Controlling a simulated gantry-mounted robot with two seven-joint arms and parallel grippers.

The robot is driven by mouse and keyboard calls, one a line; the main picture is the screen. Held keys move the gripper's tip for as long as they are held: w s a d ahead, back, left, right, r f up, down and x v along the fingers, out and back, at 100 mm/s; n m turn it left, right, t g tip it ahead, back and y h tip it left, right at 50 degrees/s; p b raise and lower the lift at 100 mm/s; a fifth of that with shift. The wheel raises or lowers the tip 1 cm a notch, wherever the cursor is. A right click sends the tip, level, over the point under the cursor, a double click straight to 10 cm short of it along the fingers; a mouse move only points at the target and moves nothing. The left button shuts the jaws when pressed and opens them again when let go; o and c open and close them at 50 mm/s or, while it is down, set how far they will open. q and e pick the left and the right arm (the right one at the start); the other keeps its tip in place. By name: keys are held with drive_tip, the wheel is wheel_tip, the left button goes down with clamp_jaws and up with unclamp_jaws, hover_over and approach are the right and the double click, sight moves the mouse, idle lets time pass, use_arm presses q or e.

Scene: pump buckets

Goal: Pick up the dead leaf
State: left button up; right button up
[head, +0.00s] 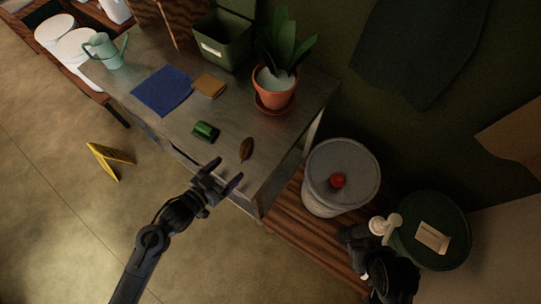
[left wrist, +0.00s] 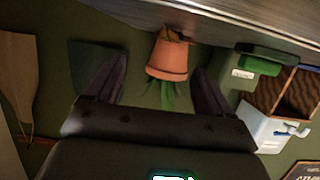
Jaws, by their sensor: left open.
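A brown dead leaf (head: 246,149) lies on the grey metal table (head: 225,133), near its front right edge. My left gripper (head: 228,173) is open and empty, just in front of the table's front edge and close to the leaf. In the left wrist view my left gripper's two fingers (left wrist: 160,85) are spread apart with nothing between them; the leaf cannot be made out there. My right gripper (head: 371,238) is dark and sits at the lower right, beside a white pump head (head: 385,225); its jaws are not clear.
A potted plant (head: 274,93) stands behind the leaf, and a green roll (head: 205,131) lies left of it. A grey bucket (head: 322,195) stands to the right.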

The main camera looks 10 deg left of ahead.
sight(244, 150)
use_arm(q)
drive_tip(key=shift+w+a+f+b, duration=0.2)
drive_tip(key=shift+w+a, duration=0.05)
drive_tip(key=shift+a, duration=0.15)
drive_tip(key=shift+w+a+f+b, duration=0.15)
drive_tip(key=shift+w+a+f, duration=0.05)
drive_tip(key=shift+a, duration=0.2)
drive_tip(key=x, duration=0.4)
drive_tip(key=shift+w+d+r, duration=0.1)
drive_tip(key=shift+w+d, duration=0.1)
drive_tip(key=shift+w, duration=0.05)
drive_tip(key=shift+p+x, duration=0.3)
drive_tip(key=shift+x, duration=2.7)
use_arm(e)
drive_tip(key=shift+a+f, duration=0.3)
drive_tip(key=shift+a, duration=0.5)
use_arm(q)
drive_tip(key=shift+s, duration=0.1)
drive_tip(key=c, duration=0.9)
